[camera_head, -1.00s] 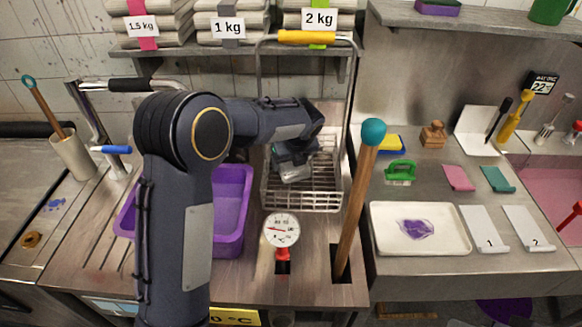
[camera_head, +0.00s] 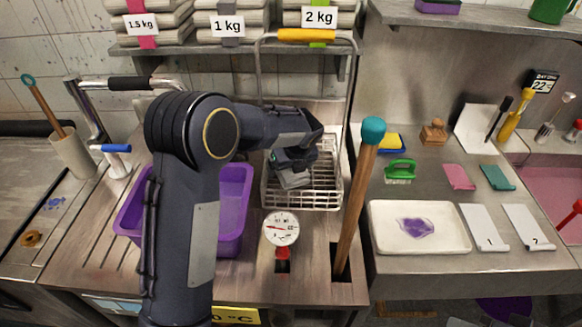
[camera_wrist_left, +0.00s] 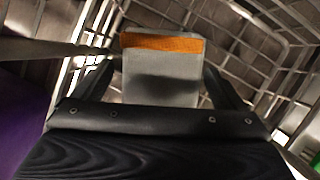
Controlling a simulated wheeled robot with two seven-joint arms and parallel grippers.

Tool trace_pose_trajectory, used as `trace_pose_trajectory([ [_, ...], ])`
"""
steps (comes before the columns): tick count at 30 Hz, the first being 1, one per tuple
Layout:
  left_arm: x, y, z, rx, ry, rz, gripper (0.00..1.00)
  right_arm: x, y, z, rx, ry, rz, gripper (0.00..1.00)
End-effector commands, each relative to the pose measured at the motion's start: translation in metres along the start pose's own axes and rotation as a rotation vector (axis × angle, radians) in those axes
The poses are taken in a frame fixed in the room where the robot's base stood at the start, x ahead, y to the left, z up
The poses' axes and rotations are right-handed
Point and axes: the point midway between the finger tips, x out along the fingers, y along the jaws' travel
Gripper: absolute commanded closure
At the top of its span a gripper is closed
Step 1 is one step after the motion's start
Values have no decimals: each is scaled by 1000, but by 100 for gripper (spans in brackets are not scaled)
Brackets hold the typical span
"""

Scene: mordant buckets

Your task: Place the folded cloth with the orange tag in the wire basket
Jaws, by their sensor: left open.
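The wire basket (camera_head: 327,196) stands behind the dial gauge, right of the purple tub. The folded grey cloth (camera_head: 292,181) is inside the basket's outline in the head view. In the left wrist view the cloth (camera_wrist_left: 160,82) shows its orange tag (camera_wrist_left: 162,43) across its far end, with wire walls around it. My left gripper (camera_head: 290,162) reaches into the basket from the left, jaws open, with one finger on each side of the cloth. Whether the cloth rests fully on the basket floor is hard to tell. My right gripper is not in view.
The purple tub (camera_head: 237,205) is left of the basket, partly behind my left arm. A dial gauge (camera_head: 281,229) and a tall wooden stick with a teal knob (camera_head: 373,130) stand in front and right.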

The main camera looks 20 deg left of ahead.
Motion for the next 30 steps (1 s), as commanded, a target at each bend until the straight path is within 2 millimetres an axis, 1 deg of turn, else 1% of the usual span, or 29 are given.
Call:
trace_pose_trajectory([
  [5,-26,-1,1,-1,-3,-6,7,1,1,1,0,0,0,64],
  [12,-78,-1,1,0,-4,-7,7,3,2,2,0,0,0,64],
  [15,-96,0,1,0,-3,-4,7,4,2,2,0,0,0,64],
  [18,-110,-1,0,1,-2,-3,7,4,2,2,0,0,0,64],
  [21,-117,0,0,1,-1,-2,7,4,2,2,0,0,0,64],
  [26,-122,1,0,-6,0,-2,7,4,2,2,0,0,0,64],
  [29,-127,14,-1,-94,21,-16,7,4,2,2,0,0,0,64],
  [30,-131,26,-2,-171,40,-28,7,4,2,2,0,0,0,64],
])
